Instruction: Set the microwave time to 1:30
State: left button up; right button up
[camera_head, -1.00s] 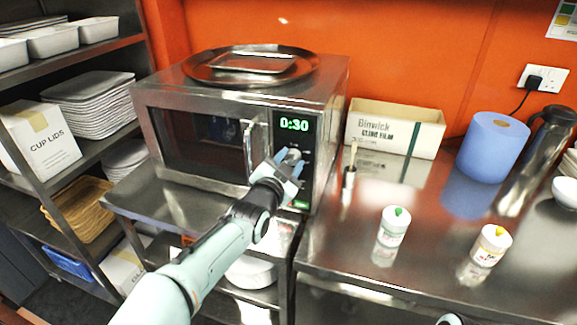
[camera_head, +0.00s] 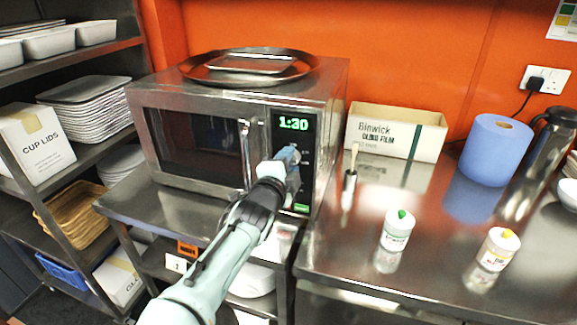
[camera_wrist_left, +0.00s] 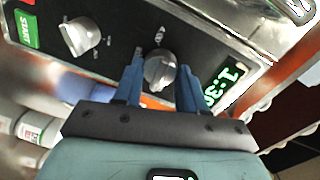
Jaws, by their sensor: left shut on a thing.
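The steel microwave (camera_head: 190,98) stands on a steel counter, door closed, and its green display (camera_head: 293,124) reads 1:30. My left gripper (camera_head: 287,160) is at the control panel just below the display. In the left wrist view its blue fingers are shut on the round upper knob (camera_wrist_left: 160,72), one on each side. A second knob (camera_wrist_left: 81,37) and the green START button (camera_wrist_left: 25,29) show farther along the panel, apart from the fingers. In the head view the arm and gripper hide most of the knobs. My right gripper is not in view.
A round steel tray (camera_head: 215,77) lies on top of the microwave. To its right on the counter are a cling film box (camera_head: 400,132), a blue roll (camera_head: 493,150), two white bottles (camera_head: 397,228) and a flask (camera_head: 550,140). A shelf rack (camera_head: 100,152) stands left.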

pick_arm(q)
jog(key=shift+m, duration=0.3)
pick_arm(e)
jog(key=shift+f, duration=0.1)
pick_arm(q)
jog(key=o, duration=1.1)
jog(key=shift+c, duration=0.2)
jog(key=shift+s, duration=0.1)
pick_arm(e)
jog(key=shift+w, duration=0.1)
pick_arm(q)
jog(key=shift+s, duration=0.2)
jog(key=b+v, duration=0.1)
jog(key=v, duration=0.3)
jog(key=shift+s+a, duration=0.1)
jog(key=shift+s, duration=0.3)
jog(key=p, duration=0.3)
send_near(291, 162)
jog(key=v, duration=0.3)
jog(key=shift+s+a, duration=0.35)
jog(key=shift+s, duration=0.05)
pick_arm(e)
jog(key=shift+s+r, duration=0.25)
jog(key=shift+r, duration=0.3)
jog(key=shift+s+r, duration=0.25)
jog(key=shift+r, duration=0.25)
